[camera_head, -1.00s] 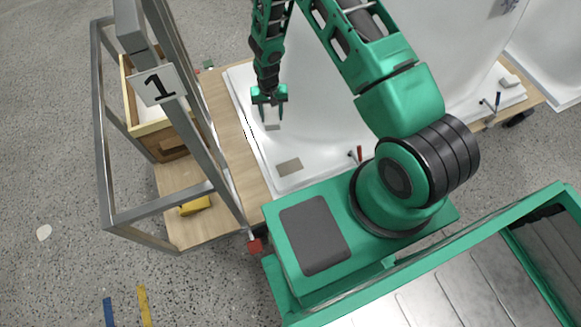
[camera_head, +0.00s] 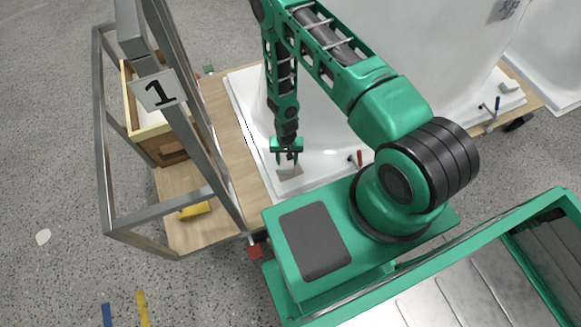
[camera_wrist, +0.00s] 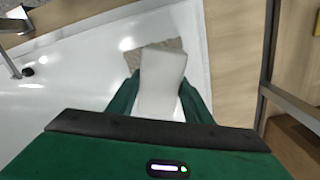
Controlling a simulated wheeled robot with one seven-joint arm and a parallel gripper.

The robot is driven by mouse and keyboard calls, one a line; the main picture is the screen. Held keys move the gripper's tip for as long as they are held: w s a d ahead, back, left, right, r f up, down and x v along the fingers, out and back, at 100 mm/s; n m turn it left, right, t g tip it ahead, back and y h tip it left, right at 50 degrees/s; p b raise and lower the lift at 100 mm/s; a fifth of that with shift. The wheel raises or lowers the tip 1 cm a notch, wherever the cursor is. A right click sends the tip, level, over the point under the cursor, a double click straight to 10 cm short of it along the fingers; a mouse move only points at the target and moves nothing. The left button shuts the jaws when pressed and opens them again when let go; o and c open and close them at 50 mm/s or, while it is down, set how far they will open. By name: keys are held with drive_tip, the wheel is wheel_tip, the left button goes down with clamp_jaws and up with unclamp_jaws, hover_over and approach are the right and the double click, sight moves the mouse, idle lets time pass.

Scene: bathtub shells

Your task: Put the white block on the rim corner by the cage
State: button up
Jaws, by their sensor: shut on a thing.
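My gripper (camera_head: 287,158) points down over the near corner of the white bathtub shell's rim (camera_head: 262,160), the corner by the grey metal cage (camera_head: 184,95). It is shut on the white block (camera_wrist: 162,75), which shows clearly between the fingers in the wrist view. In the head view the block is mostly hidden by the gripper. A grey-brown patch (camera_head: 291,172) lies on the rim corner just below the fingers. In the wrist view the block partly covers this patch (camera_wrist: 133,44). I cannot tell whether the block touches it.
A red-handled clamp (camera_head: 359,158) stands on the rim to the right. A bare wooden strip (camera_head: 238,150) separates rim and cage.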

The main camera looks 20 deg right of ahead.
drive_tip(key=shift+s+d+f, duration=0.35)
drive_tip(key=shift+s+f, duration=0.25)
drive_tip(key=shift+s, duration=0.15)
drive_tip(key=shift+f, duration=1.9)
drive_tip(key=o, duration=1)
drive_tip(key=shift+f, duration=0.1)
wheel_tip(320, 180, up, 12)
drive_tip(key=shift+r, duration=0.15)
drive_tip(key=shift+w, duration=0.1)
